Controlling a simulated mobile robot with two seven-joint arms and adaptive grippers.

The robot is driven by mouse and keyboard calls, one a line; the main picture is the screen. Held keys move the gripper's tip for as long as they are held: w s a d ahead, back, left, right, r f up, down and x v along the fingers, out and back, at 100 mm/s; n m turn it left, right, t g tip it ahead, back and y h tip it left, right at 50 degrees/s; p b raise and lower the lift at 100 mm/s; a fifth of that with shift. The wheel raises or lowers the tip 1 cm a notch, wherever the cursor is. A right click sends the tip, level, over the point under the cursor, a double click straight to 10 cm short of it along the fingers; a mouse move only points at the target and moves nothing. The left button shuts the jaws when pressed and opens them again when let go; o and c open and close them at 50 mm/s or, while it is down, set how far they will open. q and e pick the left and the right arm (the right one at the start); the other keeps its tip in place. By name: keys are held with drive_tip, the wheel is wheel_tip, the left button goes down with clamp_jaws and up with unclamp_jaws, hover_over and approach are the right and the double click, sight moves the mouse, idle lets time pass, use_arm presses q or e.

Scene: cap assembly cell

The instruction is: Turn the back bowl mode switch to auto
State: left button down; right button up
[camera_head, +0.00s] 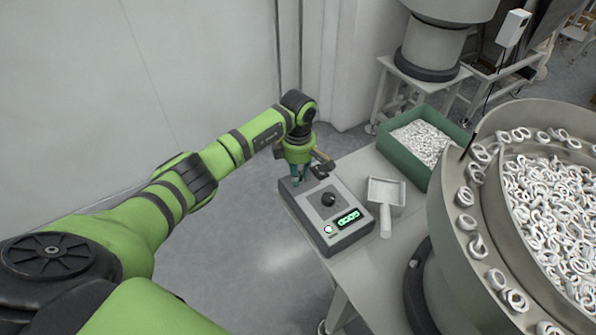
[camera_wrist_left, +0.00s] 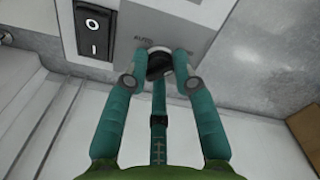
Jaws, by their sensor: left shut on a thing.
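The mode switch is a black knob (camera_wrist_left: 158,66) on a grey panel, with the word AUTO printed to its upper left and a partly hidden label to its right. My left gripper (camera_head: 301,182) reaches down at the back end of the grey control box (camera_head: 350,238). In the left wrist view its two teal fingers (camera_wrist_left: 160,76) are shut on the knob, one on each side. The knob's pointer direction is hard to tell. In the head view the gripper hides the knob. My right gripper is not in view.
The box also bears a black dial (camera_head: 328,199), a green-lit display (camera_head: 348,218) and a black rocker switch (camera_wrist_left: 95,27). A scoop (camera_head: 385,195) lies beside it on the table. A green crate of white rings (camera_head: 398,165) and a large bowl feeder (camera_head: 465,275) stand to the right.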

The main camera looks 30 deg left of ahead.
use_arm(q)
drive_tip(key=n+b, duration=0.1)
drive_tip(key=n, duration=0.7)
drive_tip(key=shift+n+b, duration=0.3)
drive_tip(key=n, duration=0.4)
drive_tip(key=shift+n, duration=0.3)
drive_tip(key=n, duration=0.4)
drive_tip(key=shift+n, duration=0.3)
drive_tip(key=shift+p, duration=0.3)
drive_tip(key=c, duration=1)
unclamp_jaws()
